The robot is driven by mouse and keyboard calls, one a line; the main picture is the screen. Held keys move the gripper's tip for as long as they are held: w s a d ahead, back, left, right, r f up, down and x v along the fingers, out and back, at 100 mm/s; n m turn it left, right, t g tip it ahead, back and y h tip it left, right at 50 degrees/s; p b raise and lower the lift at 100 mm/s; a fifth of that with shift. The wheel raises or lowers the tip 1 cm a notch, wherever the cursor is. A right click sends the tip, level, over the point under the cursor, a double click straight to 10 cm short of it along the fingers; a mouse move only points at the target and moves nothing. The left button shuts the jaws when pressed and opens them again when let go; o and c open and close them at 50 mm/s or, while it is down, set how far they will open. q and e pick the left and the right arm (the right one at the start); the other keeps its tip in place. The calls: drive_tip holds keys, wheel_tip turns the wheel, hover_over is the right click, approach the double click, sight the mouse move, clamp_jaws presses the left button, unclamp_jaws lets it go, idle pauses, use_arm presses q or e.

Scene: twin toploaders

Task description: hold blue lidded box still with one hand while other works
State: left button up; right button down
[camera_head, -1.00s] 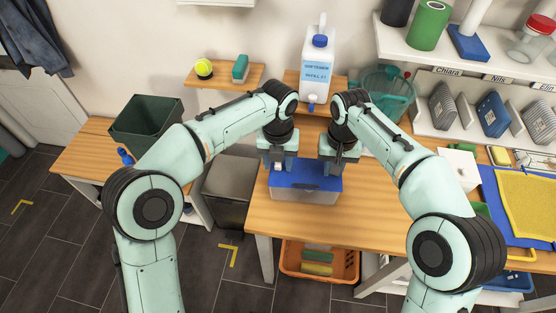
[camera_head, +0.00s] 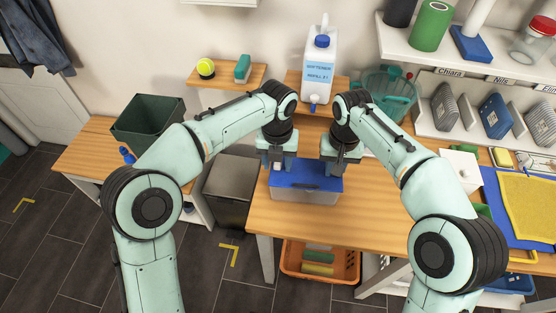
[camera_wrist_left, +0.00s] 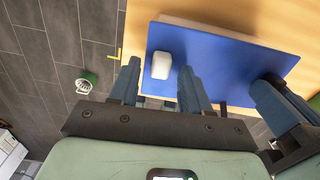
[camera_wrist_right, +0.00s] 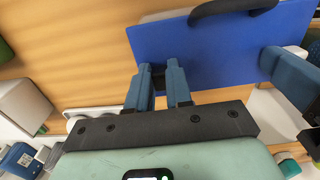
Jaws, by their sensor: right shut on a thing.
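The blue lidded box (camera_head: 307,194) stands on the wooden table, with a clear-grey body and a flat blue lid (camera_wrist_right: 205,55) with a dark handle (camera_wrist_right: 232,8). My right gripper (camera_head: 338,172) points down at the box's right side. In the right wrist view its fingers (camera_wrist_right: 161,78) are close together at the lid's edge, shut on the box; the exact part held is hard to see. My left gripper (camera_head: 277,165) is over the lid's left side. In the left wrist view its fingers (camera_wrist_left: 159,70) stand apart, with a small white piece (camera_wrist_left: 162,65) on the lid between them.
A white softener jug (camera_head: 319,70) stands behind the box. A dark green bin (camera_head: 147,121) is at the left and a teal basket (camera_head: 390,92) at the back right. A yellow cloth (camera_head: 525,200) lies at the right. The table front of the box is clear.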

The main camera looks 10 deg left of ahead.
sight(277, 164)
use_arm(q)
wheel_tip(277, 164, up, 12)
idle(0.7)
use_arm(e)
drive_tip(key=c, duration=1)
unclamp_jaws()
drive_tip(key=shift+o, duration=0.2)
drive_tip(key=shift+r, duration=0.1)
